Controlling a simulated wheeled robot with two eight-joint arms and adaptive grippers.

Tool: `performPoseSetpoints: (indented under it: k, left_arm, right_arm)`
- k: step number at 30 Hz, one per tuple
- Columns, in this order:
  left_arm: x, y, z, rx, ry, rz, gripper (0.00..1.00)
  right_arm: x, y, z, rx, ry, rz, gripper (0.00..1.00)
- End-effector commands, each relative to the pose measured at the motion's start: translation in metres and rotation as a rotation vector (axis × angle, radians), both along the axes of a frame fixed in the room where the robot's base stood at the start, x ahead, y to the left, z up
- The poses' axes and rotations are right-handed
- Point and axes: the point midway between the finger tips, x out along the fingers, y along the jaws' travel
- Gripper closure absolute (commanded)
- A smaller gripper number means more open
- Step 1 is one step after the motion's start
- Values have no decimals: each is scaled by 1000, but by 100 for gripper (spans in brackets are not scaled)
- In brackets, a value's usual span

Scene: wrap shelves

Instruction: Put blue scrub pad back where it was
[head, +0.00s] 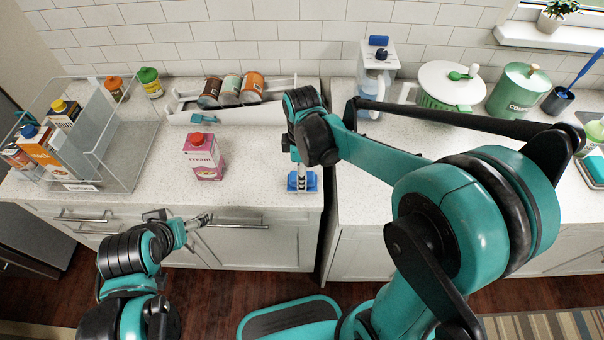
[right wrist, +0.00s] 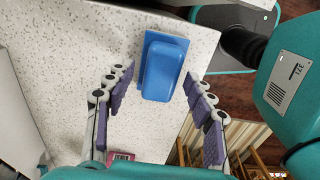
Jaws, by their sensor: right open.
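The blue scrub pad (head: 304,184) lies on the left counter by its front right corner. In the right wrist view the scrub pad (right wrist: 163,66) shows as a raised rounded block on a flat blue base. My right gripper (head: 300,176) is above it, pointing down, and partly hides it in the head view. In the right wrist view my right gripper (right wrist: 159,82) is open, with one finger on each side of the pad and gaps visible. My left gripper (head: 197,222) is low in front of the counter; its jaw opening is unclear.
A pink carton (head: 203,157) stands mid-counter. A clear bin (head: 125,165) with cartons is at the left, a white rack (head: 188,116) with cans behind. A dispenser (head: 390,62) with a blue item on top stands on the right counter. A gap separates the counters.

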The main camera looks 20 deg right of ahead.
Motion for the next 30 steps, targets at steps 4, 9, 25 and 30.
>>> performPoseSetpoints:
  k: [4,9,25,30]
  left_arm:
    - [0,0,15,0,0,0,15]
    - [0,0,27,0,0,0,15]
    - [0,0,35,0,0,0,15]
    - [0,0,35,0,0,0,15]
  right_arm:
    - [0,0,37,0,0,0,46]
    - [0,0,74,0,0,0,46]
    - [-34,-16,118,39,-155,-329,46]
    - [-69,-32,118,150,-339,-739,46]
